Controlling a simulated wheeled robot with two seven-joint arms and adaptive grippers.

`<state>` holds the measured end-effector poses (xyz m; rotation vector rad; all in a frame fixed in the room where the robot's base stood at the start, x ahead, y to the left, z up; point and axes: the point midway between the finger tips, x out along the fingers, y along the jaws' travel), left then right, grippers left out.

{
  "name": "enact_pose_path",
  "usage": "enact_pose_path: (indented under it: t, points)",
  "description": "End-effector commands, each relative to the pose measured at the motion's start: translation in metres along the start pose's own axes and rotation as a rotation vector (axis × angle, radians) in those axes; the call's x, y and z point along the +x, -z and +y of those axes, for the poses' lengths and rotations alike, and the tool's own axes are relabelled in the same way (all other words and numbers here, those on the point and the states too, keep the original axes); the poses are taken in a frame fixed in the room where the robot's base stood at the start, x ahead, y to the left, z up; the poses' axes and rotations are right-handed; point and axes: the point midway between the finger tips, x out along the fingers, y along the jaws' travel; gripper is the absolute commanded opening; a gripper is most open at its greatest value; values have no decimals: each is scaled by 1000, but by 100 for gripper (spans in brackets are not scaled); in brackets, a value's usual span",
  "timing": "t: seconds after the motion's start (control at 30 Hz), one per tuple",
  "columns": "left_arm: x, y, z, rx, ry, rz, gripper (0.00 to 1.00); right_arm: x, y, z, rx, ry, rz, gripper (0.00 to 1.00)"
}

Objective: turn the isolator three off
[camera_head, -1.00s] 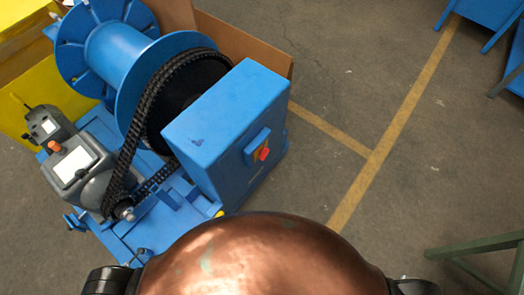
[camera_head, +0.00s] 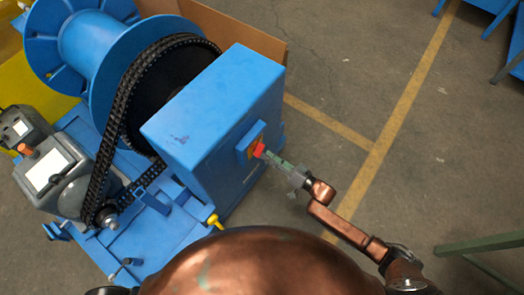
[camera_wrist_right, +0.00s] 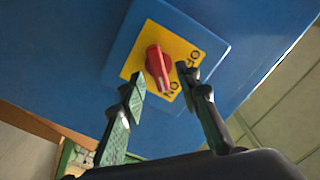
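The isolator is a red rotary knob (camera_head: 259,149) on a yellow plate, fixed to the side of the blue box (camera_head: 215,115). In the right wrist view the knob (camera_wrist_right: 158,68) has a white mark at its lower end, beside the ON lettering; OFF is at the plate's upper right. My right gripper (camera_head: 268,156) is at the knob. In the right wrist view its two fingers (camera_wrist_right: 161,74) are spread, one on each side of the knob, with gaps visible. Whether the tips reach knob depth I cannot tell. My left gripper is out of view.
The blue box stands beside a black chain (camera_head: 124,120), a blue drum (camera_head: 95,50) and a grey motor (camera_head: 52,170). A yellow-topped part (camera_head: 213,221) is near the box's lower corner. A green frame (camera_head: 480,244) stands at right. The floor between is clear.

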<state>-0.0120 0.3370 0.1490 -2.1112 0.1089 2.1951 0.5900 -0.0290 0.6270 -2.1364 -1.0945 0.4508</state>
Motion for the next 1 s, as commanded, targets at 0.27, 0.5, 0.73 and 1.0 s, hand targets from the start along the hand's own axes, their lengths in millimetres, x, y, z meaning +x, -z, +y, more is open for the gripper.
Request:
enact_pose_path:
  t: [0.27, 0.5, 0.73, 1.0]
  points:
    - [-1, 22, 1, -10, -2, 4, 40, 36, -1, 2, -1, -3, 0, 30]
    - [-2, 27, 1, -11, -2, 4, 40, 43, 0, 2, -3, -4, -1, 30]
    - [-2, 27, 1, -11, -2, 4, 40, 43, 0, 2, -3, -4, 0, 24]
    - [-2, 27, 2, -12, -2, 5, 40, 42, 0, 2, -3, -5, 0, 6]
